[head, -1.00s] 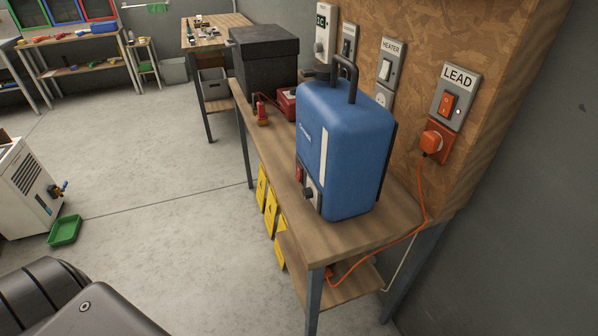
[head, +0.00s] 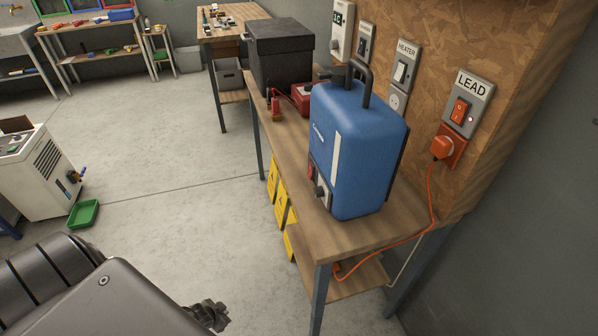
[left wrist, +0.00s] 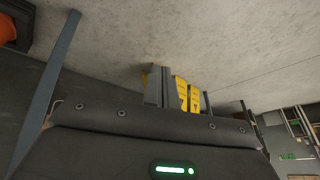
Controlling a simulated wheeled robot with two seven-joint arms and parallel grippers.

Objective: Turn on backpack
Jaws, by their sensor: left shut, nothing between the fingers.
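The blue backpack (head: 352,150) stands upright on the wooden bench, with a black handle on top. Low on its left-facing side is a small panel with a red switch (head: 311,172) and a dark knob (head: 321,193). I cannot tell the switch's position. My left gripper (head: 218,318) is at the bottom of the head view, in front of and below the bench, well apart from the backpack. In the left wrist view its fingers (left wrist: 160,87) are together and empty. The backpack does not show in that view. My right gripper is not in view.
The bench (head: 365,236) stands against a board wall with a LEAD switch (head: 460,111) and an orange plug (head: 443,147). An orange cord runs from it past the bench edge. A black box (head: 279,58) stands farther back.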

